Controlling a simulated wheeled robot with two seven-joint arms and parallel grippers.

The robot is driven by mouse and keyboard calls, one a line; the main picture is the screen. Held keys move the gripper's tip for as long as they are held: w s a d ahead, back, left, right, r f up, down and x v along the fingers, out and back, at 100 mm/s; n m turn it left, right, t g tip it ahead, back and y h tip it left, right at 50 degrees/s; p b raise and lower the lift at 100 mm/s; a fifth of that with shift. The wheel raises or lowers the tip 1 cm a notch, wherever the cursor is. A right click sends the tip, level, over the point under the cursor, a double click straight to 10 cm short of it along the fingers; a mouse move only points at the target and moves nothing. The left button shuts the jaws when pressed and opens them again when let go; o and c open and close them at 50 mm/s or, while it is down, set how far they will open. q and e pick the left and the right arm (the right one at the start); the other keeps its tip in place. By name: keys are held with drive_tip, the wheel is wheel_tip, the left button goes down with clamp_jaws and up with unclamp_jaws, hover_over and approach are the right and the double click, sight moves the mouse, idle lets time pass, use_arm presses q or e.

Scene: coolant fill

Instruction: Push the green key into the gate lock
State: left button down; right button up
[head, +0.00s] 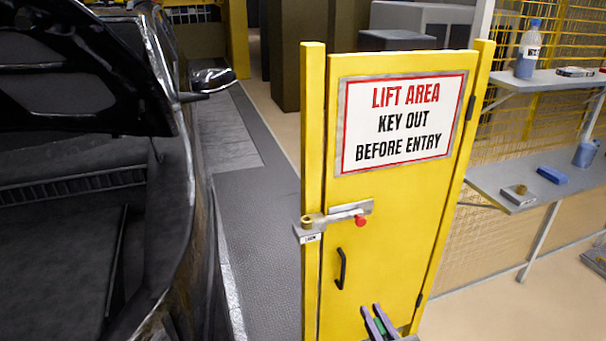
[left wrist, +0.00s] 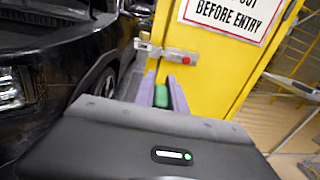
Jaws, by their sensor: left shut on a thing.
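The yellow gate (head: 400,210) stands shut in the middle of the head view. Its gate lock (head: 309,223) is a metal fitting on the left post, beside a sliding bolt with a red knob (head: 360,221). The lock also shows in the left wrist view (left wrist: 148,47), beyond my fingers. My left gripper (head: 375,311) is low in front of the gate, below the black handle. It is shut on the green key (left wrist: 161,97), which shows between the purple fingers, apart from the lock. The key's tip is too small to make out. My right gripper is in neither view.
A black car (head: 90,190) with its hood up fills the left side. Shelves (head: 535,190) with a bottle (head: 527,52) and small items stand at the right. The floor between car and gate is clear.

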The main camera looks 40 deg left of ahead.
use_arm(q)
drive_tip(key=w+a+r+b, duration=0.1)
drive_tip(key=w+a+r, duration=0.2)
drive_tip(key=w+a, duration=0.35)
drive_tip(key=w+a+r+b, duration=0.1)
drive_tip(key=w+a+r, duration=0.2)
drive_tip(key=w+a, duration=0.4)
drive_tip(key=w+a+r, duration=0.1)
drive_tip(key=a+r, duration=0.4)
drive_tip(key=a, duration=0.4)
drive_tip(key=w+a+r+g, duration=0.1)
drive_tip(key=w+a+r, duration=0.1)
drive_tip(key=a+r, duration=0.4)
drive_tip(key=a, duration=0.3)
drive_tip(key=shift+w+n+y+b, duration=0.15)
drive_tip(key=shift+n+y+b, duration=0.15)
drive_tip(key=shift+n+y, duration=0.1)
drive_tip(key=shift+r, duration=0.1)
drive_tip(key=shift+f+b, duration=2.5)
drive_tip(key=shift+f, duration=0.4)
